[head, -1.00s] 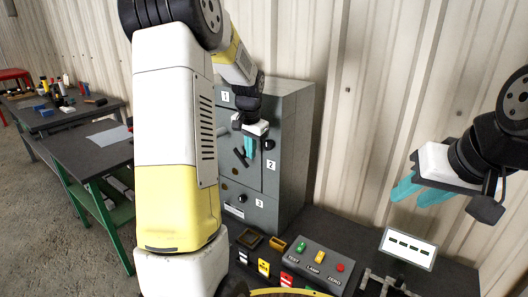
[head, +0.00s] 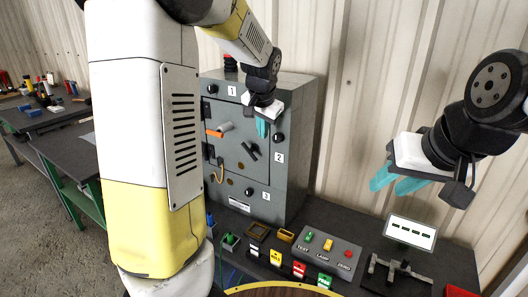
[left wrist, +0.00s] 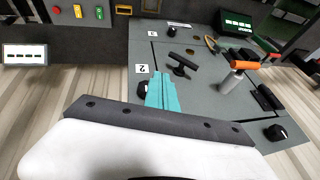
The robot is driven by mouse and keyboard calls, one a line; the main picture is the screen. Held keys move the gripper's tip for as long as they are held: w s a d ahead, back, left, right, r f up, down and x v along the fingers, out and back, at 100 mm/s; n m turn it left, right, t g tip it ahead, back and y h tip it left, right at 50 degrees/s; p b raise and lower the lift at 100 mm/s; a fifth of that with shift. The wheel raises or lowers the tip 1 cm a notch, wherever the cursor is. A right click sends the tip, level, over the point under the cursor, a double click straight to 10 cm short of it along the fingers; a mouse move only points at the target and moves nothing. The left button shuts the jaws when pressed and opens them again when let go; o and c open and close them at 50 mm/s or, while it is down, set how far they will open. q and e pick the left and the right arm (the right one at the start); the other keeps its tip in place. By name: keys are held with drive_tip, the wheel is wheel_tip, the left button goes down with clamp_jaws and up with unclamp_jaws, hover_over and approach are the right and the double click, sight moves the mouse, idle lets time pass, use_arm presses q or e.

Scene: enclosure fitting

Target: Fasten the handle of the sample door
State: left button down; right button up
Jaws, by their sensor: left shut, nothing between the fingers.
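The sample door (head: 228,150) is the grey front panel of a grey enclosure (head: 297,120) and looks closed. Its handle (head: 250,151), a black bar, sits slanted near the door's right edge; it also shows in the left wrist view (left wrist: 182,65). My left gripper (head: 264,130) is shut and empty, above and right of the handle and apart from it.
Black knobs sit by label 1 (head: 279,137) and label 3 (head: 251,191). A clamp with an orange grip (head: 215,133) is at the door's left. My left arm hides part of the scene.

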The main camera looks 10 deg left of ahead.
use_arm(q)
drive_tip(key=shift+f, duration=0.1)
drive_tip(key=a+x, duration=0.2)
drive_tip(key=x, duration=1.1)
drive_tip(key=shift+w, duration=0.2)
drive_tip(key=shift+d+f, duration=0.1)
